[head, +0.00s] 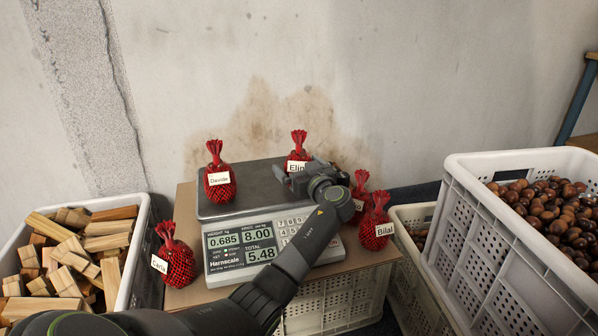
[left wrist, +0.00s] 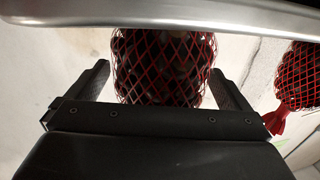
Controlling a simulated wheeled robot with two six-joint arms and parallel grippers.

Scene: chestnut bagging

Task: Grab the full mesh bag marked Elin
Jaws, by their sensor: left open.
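The mesh bag marked Elin (head: 298,153) is red, full and tied at the top, upright at the back right of the scale (head: 250,178). My left gripper (head: 298,174) is in front of it and hides its lower part. In the left wrist view the bag (left wrist: 165,62) shows dark chestnuts through red mesh, in the space between the two open fingers (left wrist: 160,76). The fingers stand on either side of it with small gaps. My right gripper is not in view.
Other red bags stand around: Davide (head: 219,190) on the scale's left, Carla (head: 178,268) at left, Bilal (head: 376,240) and a partly hidden one (head: 359,191) at right. A wood crate (head: 137,245) and chestnut crate (head: 490,225) flank the scale.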

